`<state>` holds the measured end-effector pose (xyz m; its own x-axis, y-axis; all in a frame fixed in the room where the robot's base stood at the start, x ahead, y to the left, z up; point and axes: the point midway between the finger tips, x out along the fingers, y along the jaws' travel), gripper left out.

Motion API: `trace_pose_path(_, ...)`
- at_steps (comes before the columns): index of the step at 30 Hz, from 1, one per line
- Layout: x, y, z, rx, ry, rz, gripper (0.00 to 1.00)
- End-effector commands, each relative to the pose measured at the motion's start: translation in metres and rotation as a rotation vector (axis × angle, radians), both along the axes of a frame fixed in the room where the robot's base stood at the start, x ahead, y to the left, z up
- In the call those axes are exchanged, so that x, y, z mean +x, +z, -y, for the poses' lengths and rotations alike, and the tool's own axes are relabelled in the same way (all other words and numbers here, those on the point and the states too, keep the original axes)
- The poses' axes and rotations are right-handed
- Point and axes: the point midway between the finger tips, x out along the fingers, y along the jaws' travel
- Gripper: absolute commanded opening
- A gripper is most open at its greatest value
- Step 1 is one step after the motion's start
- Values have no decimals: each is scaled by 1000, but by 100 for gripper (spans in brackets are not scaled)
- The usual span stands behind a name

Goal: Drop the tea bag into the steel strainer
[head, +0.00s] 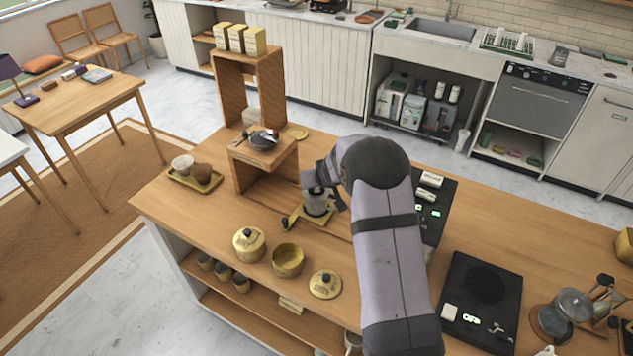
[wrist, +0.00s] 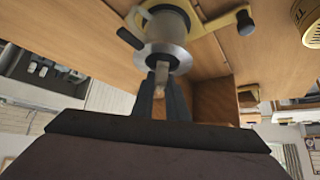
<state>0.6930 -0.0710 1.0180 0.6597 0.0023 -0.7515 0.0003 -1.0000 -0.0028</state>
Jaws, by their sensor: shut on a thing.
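The steel strainer (wrist: 176,53) shows in the wrist view as a grey, wide-rimmed round piece on a pale cup (wrist: 168,24). In the head view the cup (head: 317,207) stands on the cart top, just below my gripper (head: 322,188). In the wrist view my gripper (wrist: 160,90) is shut on a small pale beige thing, the tea bag (wrist: 162,76), between its fingertips. The tea bag is at the strainer's rim in that view; I cannot tell whether it touches. The arm hides part of this spot in the head view.
A brass base (head: 308,222) lies under the cup. A wooden stand (head: 250,160) with a dark bowl (head: 263,141) is behind left. A brass pot (head: 249,245), an open brass bowl (head: 288,261) and a lid (head: 325,284) are in front. A black scale (head: 482,297) lies right.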

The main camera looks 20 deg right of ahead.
Motion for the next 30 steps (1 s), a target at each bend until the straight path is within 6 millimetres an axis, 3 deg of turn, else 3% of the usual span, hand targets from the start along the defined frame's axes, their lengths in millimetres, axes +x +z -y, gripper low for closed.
trace_pose_path(4, 0, 0, 0, 0, 0, 0, 0)
trace_pose_path(5, 0, 0, 0, 0, 0, 0, 18)
trace_pose_path(7, 0, 0, 0, 0, 0, 0, 35)
trace_pose_path(26, 0, 1, 0, 0, 0, 0, 35)
trace_pose_path(30, 0, 9, 0, -1, 1, 0, 35)
